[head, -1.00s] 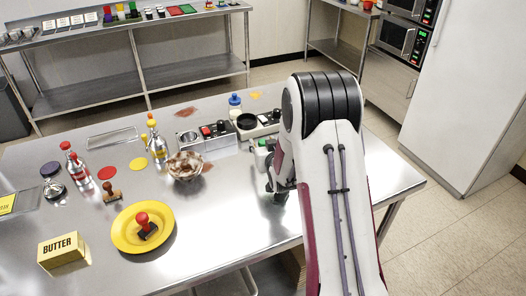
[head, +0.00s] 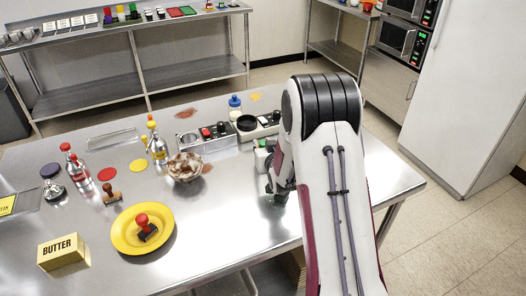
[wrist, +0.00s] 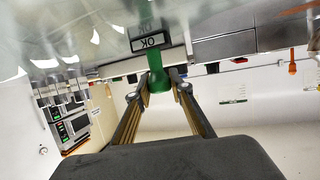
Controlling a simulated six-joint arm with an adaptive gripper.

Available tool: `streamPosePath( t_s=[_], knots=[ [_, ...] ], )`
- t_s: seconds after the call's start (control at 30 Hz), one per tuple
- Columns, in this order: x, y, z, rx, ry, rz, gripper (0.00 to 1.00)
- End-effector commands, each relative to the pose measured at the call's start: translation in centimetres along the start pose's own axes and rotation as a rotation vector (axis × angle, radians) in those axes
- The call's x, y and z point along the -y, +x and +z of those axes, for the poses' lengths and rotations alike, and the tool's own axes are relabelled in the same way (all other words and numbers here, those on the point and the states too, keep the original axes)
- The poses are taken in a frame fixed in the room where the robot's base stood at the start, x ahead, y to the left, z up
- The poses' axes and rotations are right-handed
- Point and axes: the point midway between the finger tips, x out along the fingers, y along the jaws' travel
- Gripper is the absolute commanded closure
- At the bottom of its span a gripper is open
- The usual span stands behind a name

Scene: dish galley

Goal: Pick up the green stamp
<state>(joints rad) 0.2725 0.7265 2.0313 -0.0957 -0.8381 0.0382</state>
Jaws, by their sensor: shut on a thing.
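The green stamp (wrist: 156,78) is between the two fingertips of my gripper (wrist: 164,90) in the wrist view. My gripper is shut on its green handle. The dark base with a pale label reading "OK" mirrored (wrist: 151,42) sits beyond the fingertips, by the shiny table surface. I cannot tell whether the base touches the table. In the head view my gripper (head: 273,187) is low over the right part of the steel table, partly hidden by my arm. A small green and white thing (head: 262,152) shows just beyond it; I cannot tell what it is.
A yellow plate (head: 122,238) holds a red-handled stamp (head: 146,228). A butter box (head: 62,252) is at front left.

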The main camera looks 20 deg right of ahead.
Motion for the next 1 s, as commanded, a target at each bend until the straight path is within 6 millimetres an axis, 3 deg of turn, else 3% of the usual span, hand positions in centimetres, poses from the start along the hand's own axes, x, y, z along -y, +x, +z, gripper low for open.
streamPosePath(
  t_s=[0.47, 1.0],
  knots=[
    [0.0, -0.5, -1.6, -0.002, 0.0, 0.0, 1.0],
    [0.0, -2.8, -7.7, -0.004, 0.0, 0.0, 1.0]
  ],
)
